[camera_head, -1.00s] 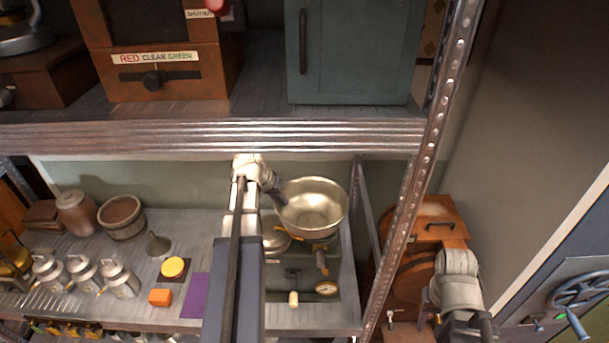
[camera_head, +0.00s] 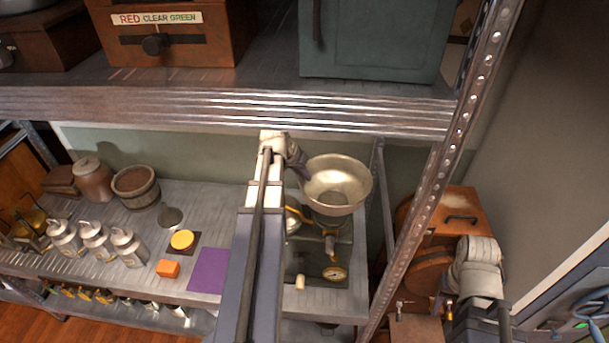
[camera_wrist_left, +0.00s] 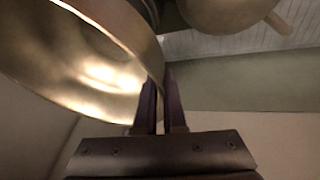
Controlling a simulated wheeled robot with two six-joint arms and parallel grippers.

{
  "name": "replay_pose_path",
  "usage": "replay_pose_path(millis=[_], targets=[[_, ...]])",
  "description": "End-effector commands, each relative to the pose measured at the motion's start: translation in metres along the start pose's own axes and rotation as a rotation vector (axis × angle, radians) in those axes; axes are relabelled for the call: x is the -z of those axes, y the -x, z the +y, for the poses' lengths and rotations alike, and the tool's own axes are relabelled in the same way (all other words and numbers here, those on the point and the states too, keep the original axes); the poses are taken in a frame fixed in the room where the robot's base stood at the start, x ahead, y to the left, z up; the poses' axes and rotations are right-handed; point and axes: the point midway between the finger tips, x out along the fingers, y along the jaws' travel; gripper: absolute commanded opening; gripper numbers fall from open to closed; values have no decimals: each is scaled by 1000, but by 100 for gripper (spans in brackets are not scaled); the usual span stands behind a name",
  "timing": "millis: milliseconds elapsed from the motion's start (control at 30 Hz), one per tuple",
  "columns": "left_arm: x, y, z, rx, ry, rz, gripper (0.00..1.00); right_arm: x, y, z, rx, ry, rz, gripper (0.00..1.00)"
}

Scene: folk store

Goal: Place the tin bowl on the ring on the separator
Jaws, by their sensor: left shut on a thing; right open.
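The tin bowl (camera_head: 345,183) is a wide pale metal bowl. My left gripper (camera_head: 299,166) is shut on its left rim and holds it roughly level over the separator. In the left wrist view the bowl (camera_wrist_left: 75,60) fills the upper left, with the closed fingers (camera_wrist_left: 160,100) at its edge. The separator (camera_head: 342,240) is a dark device with a brass spout and a gauge, standing at the right end of the lower shelf. Its ring is mostly hidden under the bowl; I cannot tell whether they touch. My right gripper (camera_head: 449,305) is open and empty, outside the shelf.
The upper shelf edge (camera_head: 210,110) runs above my left arm, and a perforated metal post (camera_head: 432,180) stands right of the separator. On the lower shelf are a purple sheet (camera_head: 209,270), an orange block (camera_head: 168,268), a yellow disc (camera_head: 182,240) and several metal cans (camera_head: 95,240).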

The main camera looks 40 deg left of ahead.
Motion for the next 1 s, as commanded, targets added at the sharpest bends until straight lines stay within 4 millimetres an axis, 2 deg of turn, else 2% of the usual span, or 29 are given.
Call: replay_pose_path(millis=[33,100,333,1000], targets=[[-4,-10,-2,-1,1,1,0,1,-11,-1,0,1,0,50],[-7,-17,-4,-1,1,1,0,1,-19,-2,0,2,1,50],[-14,-34,-9,-1,1,1,0,3,-38,-3,0,1,2,50],[-16,-38,-10,-1,1,1,0,3,-43,-4,0,0,2,50]])
